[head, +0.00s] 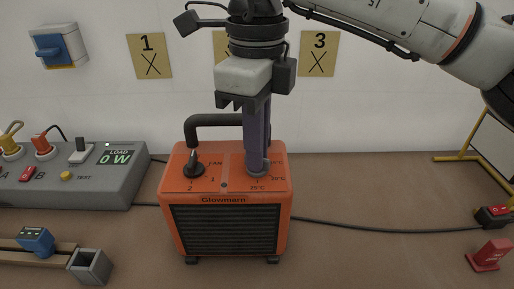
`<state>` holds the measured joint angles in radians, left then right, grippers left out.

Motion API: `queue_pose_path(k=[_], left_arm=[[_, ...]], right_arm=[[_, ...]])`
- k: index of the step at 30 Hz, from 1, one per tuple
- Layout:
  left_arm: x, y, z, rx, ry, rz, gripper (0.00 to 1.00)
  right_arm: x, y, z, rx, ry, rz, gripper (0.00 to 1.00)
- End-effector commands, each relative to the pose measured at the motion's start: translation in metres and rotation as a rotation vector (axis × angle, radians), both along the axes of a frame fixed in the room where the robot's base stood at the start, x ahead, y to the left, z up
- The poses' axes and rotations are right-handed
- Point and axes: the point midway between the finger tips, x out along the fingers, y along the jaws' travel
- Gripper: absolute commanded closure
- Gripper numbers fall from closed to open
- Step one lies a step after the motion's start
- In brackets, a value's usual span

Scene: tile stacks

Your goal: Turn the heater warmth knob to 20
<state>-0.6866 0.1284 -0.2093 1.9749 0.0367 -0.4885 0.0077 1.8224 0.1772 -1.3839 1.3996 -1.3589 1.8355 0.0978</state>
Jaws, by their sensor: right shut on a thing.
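The orange heater (231,190), labelled Glowmarn, stands upright on the brown surface, with a dark grille in front and a black handle (217,121) at its back. A dark fan knob (194,169) sits on the left of its top panel. The warmth dial is on the right of the panel; a 25°C mark shows in front of it and another mark at its right. My right gripper (258,172) points straight down there, shut on the warmth knob. The fingers hide the knob, so its pointer and setting cannot be read. My left gripper is not in view.
A grey load box (72,178) reading 0 W stands at the left. A black cable (385,228) runs right from the heater. A blue block (36,241) and a grey holder (90,266) sit front left; a red object (489,255) lies front right. Numbered plates hang on the wall.

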Motion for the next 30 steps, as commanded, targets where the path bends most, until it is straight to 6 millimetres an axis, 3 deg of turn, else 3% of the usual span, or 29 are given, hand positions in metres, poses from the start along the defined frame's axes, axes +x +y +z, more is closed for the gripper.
queue_pose_path(k=[9, 24, 28, 30], left_arm=[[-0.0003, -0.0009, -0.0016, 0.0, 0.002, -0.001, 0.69], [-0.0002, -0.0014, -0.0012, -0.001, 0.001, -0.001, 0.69], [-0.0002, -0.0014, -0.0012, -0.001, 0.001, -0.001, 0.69], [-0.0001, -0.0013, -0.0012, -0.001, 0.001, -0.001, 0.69]], right_arm=[[0.0003, -0.0001, 0.0013, 0.001, -0.001, -0.111, 1.0], [0.0001, 0.0001, 0.0014, 0.001, -0.002, -0.129, 1.0], [0.0, 0.0001, 0.0012, 0.001, 0.0, -0.128, 0.75], [0.0, 0.0, 0.001, 0.001, 0.0, -0.128, 0.74]])
